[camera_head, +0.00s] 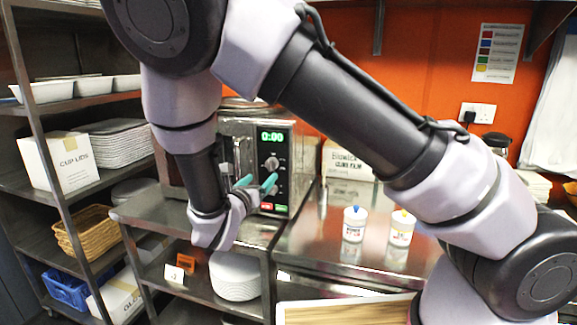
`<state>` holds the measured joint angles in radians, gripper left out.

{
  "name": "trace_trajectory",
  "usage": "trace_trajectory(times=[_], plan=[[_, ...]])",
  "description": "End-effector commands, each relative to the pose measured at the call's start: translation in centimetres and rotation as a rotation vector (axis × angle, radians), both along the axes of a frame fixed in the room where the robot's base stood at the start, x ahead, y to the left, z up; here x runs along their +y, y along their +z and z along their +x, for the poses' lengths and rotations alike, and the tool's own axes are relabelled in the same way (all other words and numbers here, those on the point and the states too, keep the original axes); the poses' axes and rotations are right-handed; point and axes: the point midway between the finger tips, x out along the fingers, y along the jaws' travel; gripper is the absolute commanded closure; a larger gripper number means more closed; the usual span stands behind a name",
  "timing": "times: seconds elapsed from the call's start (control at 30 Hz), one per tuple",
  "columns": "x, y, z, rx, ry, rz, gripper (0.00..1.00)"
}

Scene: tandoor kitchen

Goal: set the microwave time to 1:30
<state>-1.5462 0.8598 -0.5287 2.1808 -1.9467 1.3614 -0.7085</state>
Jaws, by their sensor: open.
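The microwave (229,128) stands on a steel shelf unit, partly hidden behind my arm. Its lit green display (271,136) reads 0:00. A round dial (271,164) sits below the display on the dark control panel. A red button and a green button (281,208) lie at the bottom of the panel. My gripper (257,182), with teal fingertips, is open and empty in front of the panel, just below and left of the dial. I cannot tell whether the fingertips touch the panel.
Two white bottles (353,223) stand on the steel counter (320,252) to the right. A cling film box (345,163) is behind them. White plates (236,277) are stacked on the shelf below the microwave. A rack with trays and a cup-lids box (58,163) is at left.

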Motion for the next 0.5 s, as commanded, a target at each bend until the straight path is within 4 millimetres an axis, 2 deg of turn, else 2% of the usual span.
trace_trajectory(times=[0.1, 0.23, 0.5], plan=[[1.2, -0.3, -0.1, -0.011, 0.045, -0.042, 0.23], [1.0, -0.3, 1.0, -0.012, 0.046, -0.044, 0.23], [-0.6, -0.3, 5.9, -0.011, 0.043, -0.043, 0.23]])
